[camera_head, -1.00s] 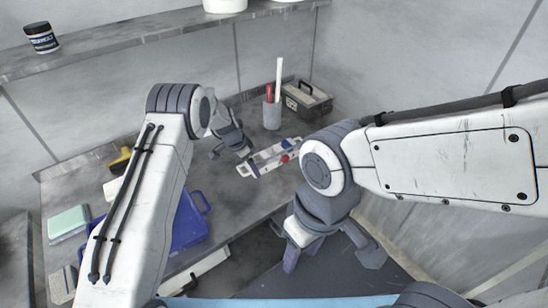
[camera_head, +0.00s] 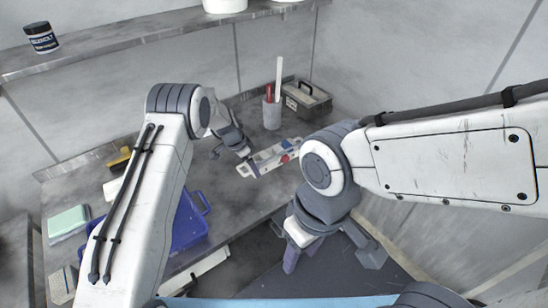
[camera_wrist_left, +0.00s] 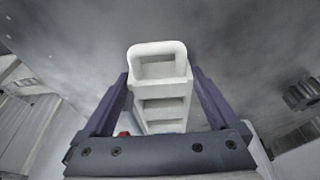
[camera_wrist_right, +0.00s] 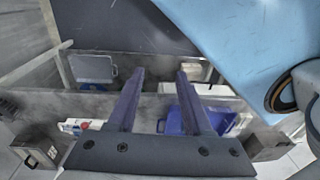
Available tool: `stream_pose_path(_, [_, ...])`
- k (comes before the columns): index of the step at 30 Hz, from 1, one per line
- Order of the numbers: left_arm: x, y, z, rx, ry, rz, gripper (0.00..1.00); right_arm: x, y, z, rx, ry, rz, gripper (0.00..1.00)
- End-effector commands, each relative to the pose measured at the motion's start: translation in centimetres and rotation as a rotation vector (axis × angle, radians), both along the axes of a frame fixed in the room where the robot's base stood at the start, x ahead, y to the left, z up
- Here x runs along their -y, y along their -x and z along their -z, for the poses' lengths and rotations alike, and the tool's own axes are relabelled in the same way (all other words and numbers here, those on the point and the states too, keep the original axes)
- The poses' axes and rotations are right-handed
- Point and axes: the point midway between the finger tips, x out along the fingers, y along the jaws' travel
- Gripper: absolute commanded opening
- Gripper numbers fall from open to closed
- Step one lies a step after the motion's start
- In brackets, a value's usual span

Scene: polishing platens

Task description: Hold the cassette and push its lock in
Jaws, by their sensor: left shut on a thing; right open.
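The cassette (camera_head: 262,162) is a long white frame with blue and red parts toward its right end in the head view. I cannot tell which part is the lock. My left gripper (camera_head: 241,154) is shut on the cassette near its left end. In the left wrist view the white cassette (camera_wrist_left: 160,107), with its end loop and slots, sits between the fingers of the left gripper (camera_wrist_left: 160,78). My right gripper (camera_head: 330,252) is open and empty, in front of the bench and apart from the cassette. Its two fingers (camera_wrist_right: 160,76) are spread in the right wrist view.
A cup (camera_head: 272,114) with a red and a white stick stands behind the cassette, beside a grey toolbox (camera_head: 306,100). A blue bin (camera_head: 188,226) and a pale green box (camera_head: 68,221) are at the left. The bench front edge lies near my right gripper.

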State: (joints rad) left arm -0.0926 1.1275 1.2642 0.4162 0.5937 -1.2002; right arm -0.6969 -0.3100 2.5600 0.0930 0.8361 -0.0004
Motion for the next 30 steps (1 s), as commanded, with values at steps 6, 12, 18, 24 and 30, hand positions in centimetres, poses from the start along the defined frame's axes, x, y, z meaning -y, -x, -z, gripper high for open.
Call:
stream_pose_path(6, [0.0,0.0,0.0,-0.002,0.0,-0.001,0.28,-0.3,-0.7,0.0,-0.005,-0.008,0.065,0.0])
stream_pose_path(12, [0.0,0.0,0.0,-0.001,0.0,0.0,0.28,-2.0,-4.9,0.2,-0.041,-0.055,0.482,0.0])
stream_pose_path(18, [0.0,0.0,0.0,-0.001,0.0,0.0,0.28,-3.2,-12.3,1.1,-0.107,-0.137,1.127,0.0])
stream_pose_path(24, [0.0,0.0,0.0,-0.002,0.0,-0.001,0.28,-2.3,-20.1,3.1,-0.198,-0.228,1.779,0.0])
stream_pose_path(30, [0.0,0.0,0.0,-0.001,-0.001,-0.001,0.28,0.6,-27.4,5.9,-0.312,-0.334,2.408,0.0])
